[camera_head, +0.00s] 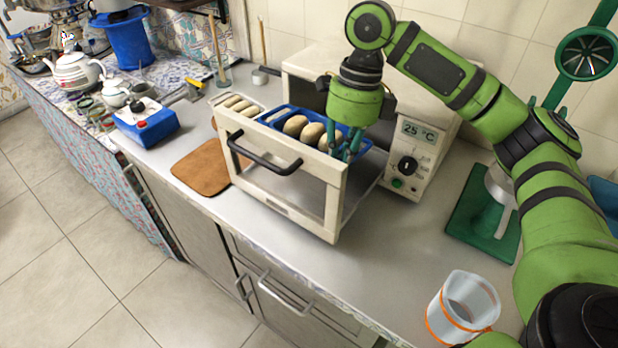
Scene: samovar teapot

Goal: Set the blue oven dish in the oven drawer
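The blue oven dish (273,114) holds several pale brown oval pieces of food and sits in the top of the pulled-out oven drawer (331,190). The drawer has a white frame and a dark front handle. My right gripper (349,149) points down at the right end of the dish, with its teal fingers at the food and rim. Whether the fingers grip the rim is hidden. The dish looks roughly level, but its underside is hidden by the drawer front. My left gripper is out of view.
The white oven (405,160) stands behind, its display showing 25 °C. A brown board (203,169), a blue-and-white box (146,121), a clear cup (464,307) and a green stand (484,222) are around.

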